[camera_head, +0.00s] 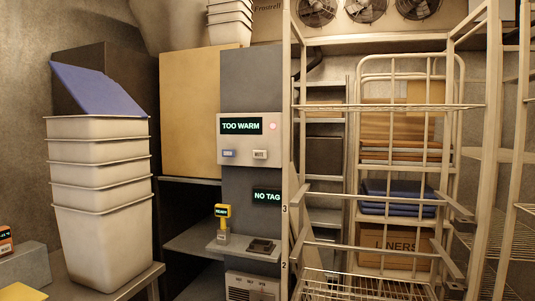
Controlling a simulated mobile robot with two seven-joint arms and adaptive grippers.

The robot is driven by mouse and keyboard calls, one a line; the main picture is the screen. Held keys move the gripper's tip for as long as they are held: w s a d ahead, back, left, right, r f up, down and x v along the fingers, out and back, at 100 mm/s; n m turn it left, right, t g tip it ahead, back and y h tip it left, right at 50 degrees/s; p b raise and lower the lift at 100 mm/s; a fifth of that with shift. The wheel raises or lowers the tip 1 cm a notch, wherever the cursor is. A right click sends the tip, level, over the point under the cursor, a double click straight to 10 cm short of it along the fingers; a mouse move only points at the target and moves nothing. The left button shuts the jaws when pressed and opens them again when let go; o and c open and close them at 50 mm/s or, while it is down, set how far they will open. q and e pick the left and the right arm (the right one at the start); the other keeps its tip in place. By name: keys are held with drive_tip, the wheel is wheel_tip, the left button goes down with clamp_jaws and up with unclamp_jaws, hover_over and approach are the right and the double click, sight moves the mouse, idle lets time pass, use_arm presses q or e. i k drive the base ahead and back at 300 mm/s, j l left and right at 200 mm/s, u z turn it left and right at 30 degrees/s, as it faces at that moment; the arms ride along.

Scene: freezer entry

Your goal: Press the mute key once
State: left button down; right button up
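The mute key (260,154) is a small pale key with dark lettering that reads MUTE. It sits at the lower right of a light panel (248,142) on a grey column. A reddish round lamp (273,126) glows right of the display. Nothing covers the mute key. Neither of my grippers is in view.
A wire rack (390,107) stands right of the panel. Stacked white bins (100,230) stand at left. Below the panel, a shelf (200,240) holds a yellow-headed device (222,211) and a dark device (261,246). A second display (267,196) reads NO TAG.

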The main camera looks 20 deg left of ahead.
sight(256, 154)
drive_tip(key=i+l, duration=0.1)
drive_tip(key=i, duration=0.4)
drive_tip(key=i+l, duration=0.15)
drive_tip(key=i, duration=0.35)
drive_tip(key=i+l+u, duration=0.1)
drive_tip(key=i, duration=0.4)
